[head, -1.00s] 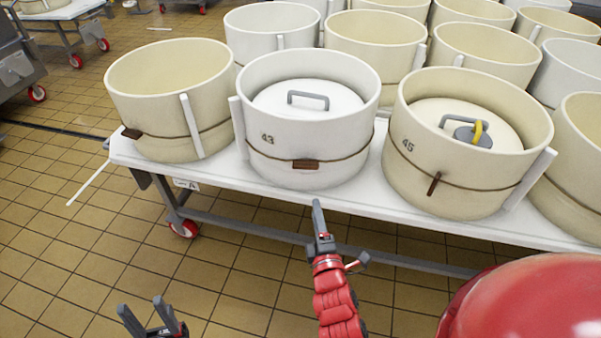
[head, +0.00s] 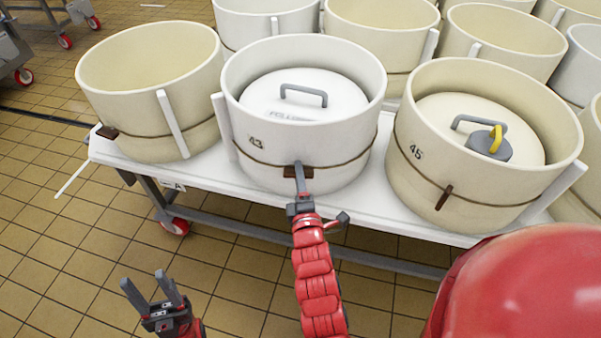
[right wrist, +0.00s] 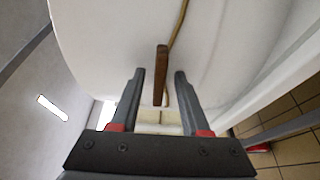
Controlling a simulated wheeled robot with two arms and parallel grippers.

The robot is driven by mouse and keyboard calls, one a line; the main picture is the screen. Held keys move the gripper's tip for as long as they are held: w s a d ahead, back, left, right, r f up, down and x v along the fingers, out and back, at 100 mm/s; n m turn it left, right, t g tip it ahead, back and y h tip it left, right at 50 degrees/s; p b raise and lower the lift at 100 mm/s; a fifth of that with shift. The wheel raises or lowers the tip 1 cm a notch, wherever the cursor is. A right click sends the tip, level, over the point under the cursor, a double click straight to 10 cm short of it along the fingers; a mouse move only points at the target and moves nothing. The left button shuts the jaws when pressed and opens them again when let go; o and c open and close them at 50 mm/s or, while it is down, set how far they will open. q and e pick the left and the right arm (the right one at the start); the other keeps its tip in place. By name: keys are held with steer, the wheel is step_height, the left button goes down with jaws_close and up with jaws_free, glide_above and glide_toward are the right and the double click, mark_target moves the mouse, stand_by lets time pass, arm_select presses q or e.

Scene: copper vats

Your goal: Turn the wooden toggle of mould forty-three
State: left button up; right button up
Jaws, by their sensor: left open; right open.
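Mould 43 (head: 250,110) is a white tub with a white lid (head: 330,95) and grey handle inside. A brown cord rings it, and its wooden toggle (head: 292,171) lies level across the front. My right gripper (head: 299,168) is at this toggle, its fingers partly covering it in the head view. In the right wrist view the toggle (right wrist: 160,68) stands between the open fingers (right wrist: 159,73), with a visible gap on each side. My left gripper (head: 146,281) is open and empty, low over the floor at the left.
Cream mould 45 (head: 408,178) stands at the right; its toggle (head: 444,197) is near upright, and a weight (head: 487,146) sits on its lid. An open cream mould (head: 115,128) stands at the left. The white table (head: 240,186) carries more tubs behind.

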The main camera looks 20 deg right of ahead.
jaws_close()
stand_by(0.5)
steer(key=m, duration=0.3)
steer(key=shift+f+t+b, duration=0.15)
steer(key=shift+t+b, duration=0.15)
steer(key=shift+b, duration=0.1)
steer(key=m, duration=0.4)
steer(key=shift+m+h, duration=0.4)
steer(key=shift+a+m+h+p, duration=0.1)
steer(key=shift+m+h+p, duration=0.4)
steer(key=shift+m, duration=2.55)
steer(key=shift+m+h+p, duration=0.1)
steer(key=shift+m+h, duration=0.8)
steer(key=shift+m, duration=2.15)
